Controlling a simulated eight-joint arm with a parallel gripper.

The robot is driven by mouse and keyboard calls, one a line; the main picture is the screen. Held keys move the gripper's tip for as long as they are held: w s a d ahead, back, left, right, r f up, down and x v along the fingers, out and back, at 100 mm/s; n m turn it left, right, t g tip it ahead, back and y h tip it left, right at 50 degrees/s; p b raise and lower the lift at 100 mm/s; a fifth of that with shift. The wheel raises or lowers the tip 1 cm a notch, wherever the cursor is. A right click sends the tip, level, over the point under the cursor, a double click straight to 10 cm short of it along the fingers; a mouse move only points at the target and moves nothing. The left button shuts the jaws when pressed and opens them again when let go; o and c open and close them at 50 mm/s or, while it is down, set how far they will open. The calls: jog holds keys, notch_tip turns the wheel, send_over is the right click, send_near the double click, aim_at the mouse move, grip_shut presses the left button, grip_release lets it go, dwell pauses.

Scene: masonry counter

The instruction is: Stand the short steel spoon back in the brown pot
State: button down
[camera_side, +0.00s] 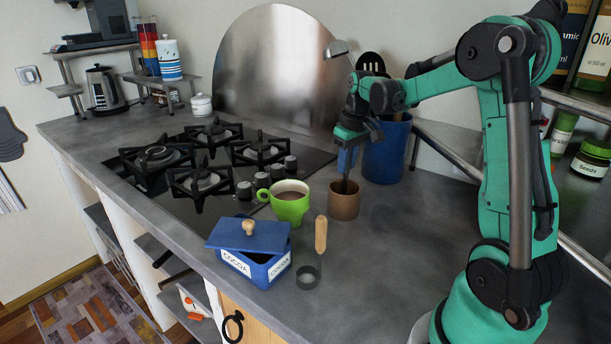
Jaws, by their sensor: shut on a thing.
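The brown pot (344,206) stands upright on the grey counter, right of the green mug. My gripper (347,172) is directly above the pot, pointing down, with its tips close to the rim. It is shut on a thin dark piece, which I take to be the short steel spoon (346,184). The spoon's lower part reaches down into the pot's mouth. Its upper part is hidden by the jaws, and the pot wall hides its lower end. I cannot tell whether it touches the bottom.
A blue utensil pot (387,152) stands close behind to the right. A green mug (290,204) of brown drink is left. In front are a blue cocoa box (254,264) with a tilted lid (248,236) and a wooden-handled ring tool (320,236). The counter to the right is clear.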

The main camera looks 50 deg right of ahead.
dwell(0.3)
jog(key=shift+c, duration=1.1)
grip_release()
jog(key=shift+r, duration=3.5)
jog(key=shift+f, duration=3.45)
jog(key=shift+r, duration=0.1)
